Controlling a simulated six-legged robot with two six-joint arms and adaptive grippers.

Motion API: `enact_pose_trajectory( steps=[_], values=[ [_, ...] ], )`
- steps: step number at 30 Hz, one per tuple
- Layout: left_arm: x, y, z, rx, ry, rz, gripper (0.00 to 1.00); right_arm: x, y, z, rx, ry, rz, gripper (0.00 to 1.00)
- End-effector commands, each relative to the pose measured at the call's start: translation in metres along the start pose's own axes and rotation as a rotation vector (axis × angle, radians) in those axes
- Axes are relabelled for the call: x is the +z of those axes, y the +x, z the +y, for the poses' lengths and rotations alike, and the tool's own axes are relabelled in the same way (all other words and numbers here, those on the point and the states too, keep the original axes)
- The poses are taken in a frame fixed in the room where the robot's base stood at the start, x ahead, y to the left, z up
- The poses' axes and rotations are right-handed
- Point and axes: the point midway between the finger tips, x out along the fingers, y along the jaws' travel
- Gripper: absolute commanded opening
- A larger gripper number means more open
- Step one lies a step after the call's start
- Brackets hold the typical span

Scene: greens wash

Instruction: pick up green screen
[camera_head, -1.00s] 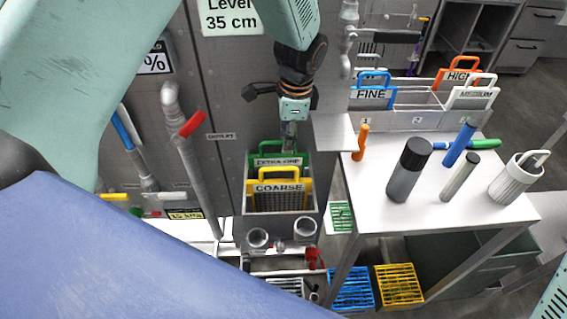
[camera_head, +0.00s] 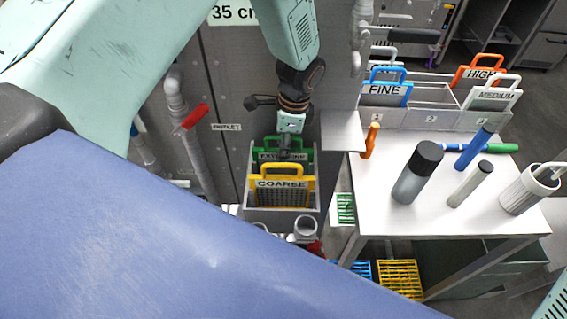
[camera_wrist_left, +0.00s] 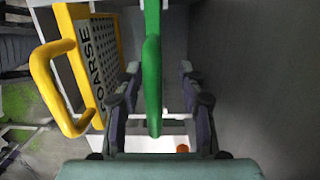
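The green screen (camera_head: 300,155), labelled extra fine, stands in a grey holder on the wall panel, behind the yellow coarse screen (camera_head: 283,184). My left gripper (camera_head: 290,148) is over the green screen's handle from above. In the left wrist view, the green handle (camera_wrist_left: 152,85) runs between the two dark fingers (camera_wrist_left: 158,105). Gaps show on both sides of it, so the fingers are open around it. The yellow coarse screen (camera_wrist_left: 95,60) is just left of the fingers. The gripper of my right arm is not in view.
A white table (camera_head: 400,215) on the right holds a dark-capped grey cylinder (camera_head: 417,172), a blue tube (camera_head: 474,147) and a white cup (camera_head: 530,187). Behind it, a rack (camera_head: 435,117) holds FINE, HIGH and MEDIUM screens. A red-handled pipe (camera_head: 195,116) is left of the holder.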

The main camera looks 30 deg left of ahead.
Motion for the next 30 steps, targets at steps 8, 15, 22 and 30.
enact_pose_trajectory(
  steps=[8, 15, 22, 30],
  values=[
    [-0.0018, 0.0136, -0.0014, -0.001, -0.001, 0.0, 0.4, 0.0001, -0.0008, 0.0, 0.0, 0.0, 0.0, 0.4],
    [-0.0027, 0.0134, -0.0017, 0.0, -0.001, 0.0, 0.29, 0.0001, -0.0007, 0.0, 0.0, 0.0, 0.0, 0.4],
    [-0.0025, 0.0133, -0.0015, 0.0, -0.001, 0.0, 0.1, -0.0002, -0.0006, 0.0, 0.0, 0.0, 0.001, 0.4],
    [-0.0025, 0.0131, -0.0015, 0.0, 0.0, 0.0, 0.0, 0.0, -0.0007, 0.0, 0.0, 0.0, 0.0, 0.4]
  ],
)
